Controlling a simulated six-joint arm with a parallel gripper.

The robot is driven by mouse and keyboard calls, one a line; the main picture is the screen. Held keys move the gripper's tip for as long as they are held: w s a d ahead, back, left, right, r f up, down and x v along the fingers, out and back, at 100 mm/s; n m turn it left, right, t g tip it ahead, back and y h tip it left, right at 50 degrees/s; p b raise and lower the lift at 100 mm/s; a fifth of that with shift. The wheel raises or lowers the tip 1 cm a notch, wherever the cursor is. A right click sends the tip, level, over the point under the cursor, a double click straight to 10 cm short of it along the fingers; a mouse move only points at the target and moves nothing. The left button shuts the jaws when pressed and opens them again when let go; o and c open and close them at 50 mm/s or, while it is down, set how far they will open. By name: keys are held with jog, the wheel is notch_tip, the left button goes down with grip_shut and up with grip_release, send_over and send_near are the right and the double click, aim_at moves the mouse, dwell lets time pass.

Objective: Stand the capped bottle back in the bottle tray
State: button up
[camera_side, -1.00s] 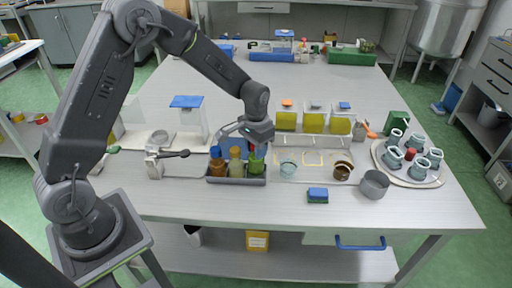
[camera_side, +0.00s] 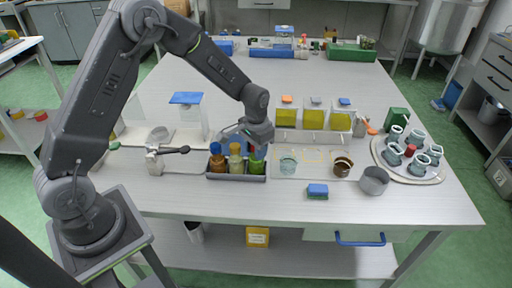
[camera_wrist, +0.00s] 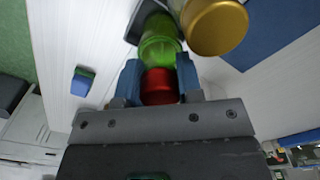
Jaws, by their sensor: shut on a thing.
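The green bottle (camera_side: 257,165) with a red cap is at the right-hand compartment of the dark grey bottle tray (camera_side: 238,178). My gripper (camera_wrist: 160,74) is shut on its red cap (camera_wrist: 159,87), one blue finger on each side, and the green bottle body (camera_wrist: 159,42) shows beyond it. In the side view my gripper (camera_side: 257,147) is above the tray's right end. The bottle looks roughly upright, its lower part hidden by the tray wall. I cannot tell whether its base touches the tray floor. A brown bottle (camera_side: 217,166) with a blue cap and a pale yellow bottle (camera_side: 236,166) stand beside it in the tray.
The gold cap (camera_wrist: 215,25) is close beside my gripper. A balance with a dark-handled tool (camera_side: 172,151) is left of the tray. A glass beaker (camera_side: 288,164), brown cup (camera_side: 342,167), blue sponge (camera_side: 318,191) and grey bowl (camera_side: 374,181) are to the right.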

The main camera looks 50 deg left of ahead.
jog(key=shift+f, duration=0.15)
jog(key=o, duration=1.4)
jog(key=shift+c, duration=0.2)
jog(key=shift+r, duration=4)
